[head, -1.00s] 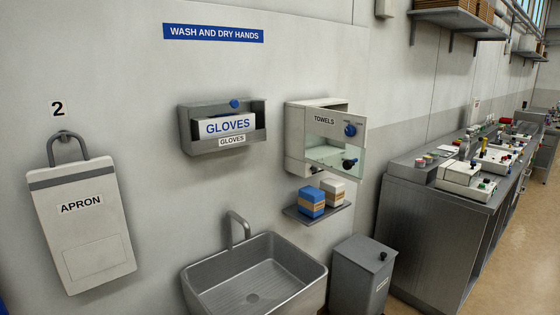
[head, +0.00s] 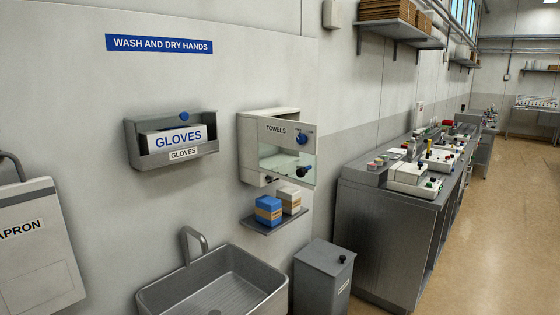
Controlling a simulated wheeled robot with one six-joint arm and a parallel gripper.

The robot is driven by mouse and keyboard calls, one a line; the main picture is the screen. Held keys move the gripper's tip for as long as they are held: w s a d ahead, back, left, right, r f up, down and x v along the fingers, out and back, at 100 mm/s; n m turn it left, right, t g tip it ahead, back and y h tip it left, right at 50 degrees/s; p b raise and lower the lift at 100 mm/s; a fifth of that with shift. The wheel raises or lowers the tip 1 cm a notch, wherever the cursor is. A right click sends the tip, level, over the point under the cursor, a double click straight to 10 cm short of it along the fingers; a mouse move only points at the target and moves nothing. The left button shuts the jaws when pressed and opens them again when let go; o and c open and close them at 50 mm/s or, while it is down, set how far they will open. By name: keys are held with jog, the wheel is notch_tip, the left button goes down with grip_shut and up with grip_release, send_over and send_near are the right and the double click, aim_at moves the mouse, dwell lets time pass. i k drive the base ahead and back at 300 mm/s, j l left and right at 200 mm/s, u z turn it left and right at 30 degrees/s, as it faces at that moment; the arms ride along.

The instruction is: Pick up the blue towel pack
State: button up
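The blue towel pack (head: 268,210) is a small block, blue with a tan band. It sits on the left of a small grey wall shelf (head: 271,227), below the towel dispenser. A white pack with a tan band (head: 290,200) stands beside it on the right. The towel dispenser (head: 273,147) is a pale box marked TOWELS with a blue knob, a clear front pane and a black knob. My gripper does not show in the head view.
A steel sink (head: 215,285) stands below and left of the shelf. A grey bin (head: 322,275) stands at lower right. A glove holder (head: 173,140) and an apron (head: 35,250) hang at left. A steel bench (head: 385,225) runs along the wall; open floor (head: 500,230) lies right.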

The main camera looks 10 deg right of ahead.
aim_at(268, 209)
jog(key=i+l+u, duration=0.15)
jog(key=i+l, duration=0.25)
jog(key=i+l+u, duration=0.15)
jog(key=i+l, duration=0.25)
jog(key=i+l+u, duration=0.15)
jog(key=i+l, duration=0.2)
jog(key=i+l+u, duration=0.15)
jog(key=i+l, duration=0.2)
jog(key=l, duration=0.25)
